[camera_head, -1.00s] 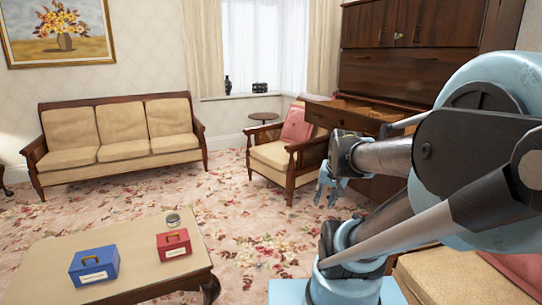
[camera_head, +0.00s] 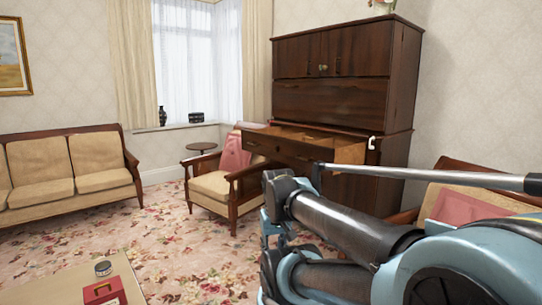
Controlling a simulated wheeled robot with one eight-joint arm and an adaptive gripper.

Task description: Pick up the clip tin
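A small round tin (camera_head: 102,268) with a dark band stands on the coffee table (camera_head: 60,287) at the lower left. It looks like the clip tin, but I cannot read any label. A red box (camera_head: 104,291) with a handle is just in front of it, cut by the bottom edge. My gripper (camera_head: 275,232) shows only partly at the end of my arm, right of the picture's middle and well away from the tin. My arm hides much of it, and its fingers are too unclear to tell open from shut.
An armchair (camera_head: 212,188) with a pink cushion stands beyond the table. A dark wooden cabinet (camera_head: 340,100) with a pulled-out drawer is behind my arm. A sofa (camera_head: 40,170) is at the left. Open patterned carpet (camera_head: 165,245) lies between.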

